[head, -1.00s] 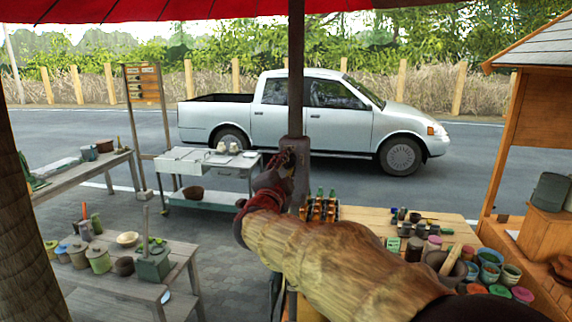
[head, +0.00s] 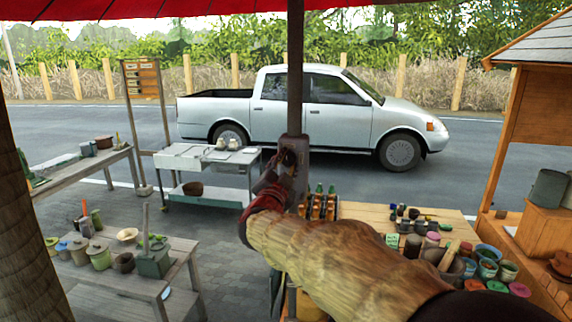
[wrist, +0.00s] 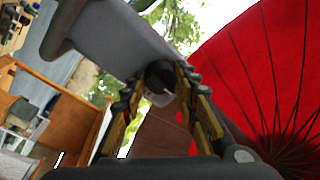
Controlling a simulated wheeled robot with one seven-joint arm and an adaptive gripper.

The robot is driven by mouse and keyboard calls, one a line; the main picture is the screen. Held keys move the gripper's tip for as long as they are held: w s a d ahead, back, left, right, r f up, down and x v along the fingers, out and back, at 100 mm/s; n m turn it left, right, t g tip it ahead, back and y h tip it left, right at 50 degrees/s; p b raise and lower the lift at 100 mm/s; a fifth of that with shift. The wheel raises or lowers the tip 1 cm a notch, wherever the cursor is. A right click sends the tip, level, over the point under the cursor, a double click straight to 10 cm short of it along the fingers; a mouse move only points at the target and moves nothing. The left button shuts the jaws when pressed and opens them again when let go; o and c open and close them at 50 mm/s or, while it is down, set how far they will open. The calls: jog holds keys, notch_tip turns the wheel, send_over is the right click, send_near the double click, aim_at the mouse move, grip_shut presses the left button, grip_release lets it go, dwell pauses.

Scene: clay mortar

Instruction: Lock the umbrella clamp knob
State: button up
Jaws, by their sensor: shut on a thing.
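The umbrella pole (head: 295,60) stands upright in the middle of the head view, with a grey clamp housing (head: 298,148) around it. A dark round clamp knob (head: 289,157) sits on the near face of the housing. My gripper (head: 274,180) is at the knob's lower left in the head view. In the wrist view the knob (wrist: 160,76) lies between my two yellow-and-black fingers (wrist: 160,88), which are shut on it. The fingers hide the knob's sides, and its turn angle cannot be told.
A red canopy (wrist: 265,75) spreads overhead. A wooden table with bottles and paint pots (head: 365,212) stands below right of the pole. A metal cart (head: 207,160) and wooden tables (head: 185,250) stand left. A silver truck (head: 340,112) is on the road behind.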

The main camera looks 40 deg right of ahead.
jog(key=o, duration=1.1)
jog(key=shift+o, duration=0.3)
jog(key=shift+a, duration=0.1)
jog(key=v, duration=1.2)
